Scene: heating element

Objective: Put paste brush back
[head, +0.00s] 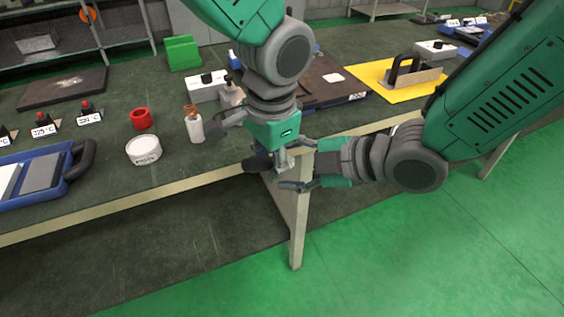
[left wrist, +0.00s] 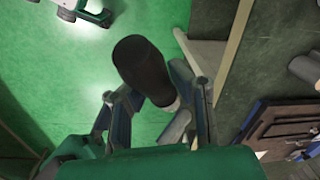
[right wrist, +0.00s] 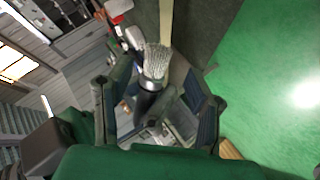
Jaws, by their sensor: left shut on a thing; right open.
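The paste brush has a black handle and pale grey bristles, which show in the right wrist view (right wrist: 155,62). My left gripper (head: 279,158) is shut on the brush and holds it just off the table's front edge. The rounded dark end of the handle shows in the left wrist view (left wrist: 140,62). My right gripper (head: 292,165) is open close beside the left one. In the right wrist view the brush shows between its spread fingers; contact is not clear. A white paste jar (head: 143,157) stands on the table at left.
On the dark table (head: 105,190) stand a white bottle (head: 195,130), a red ring (head: 141,118), a blue case (head: 75,172) and a green holder (head: 183,52). A yellow sheet (head: 375,78) lies at right. A table leg (head: 299,225) is beneath my grippers.

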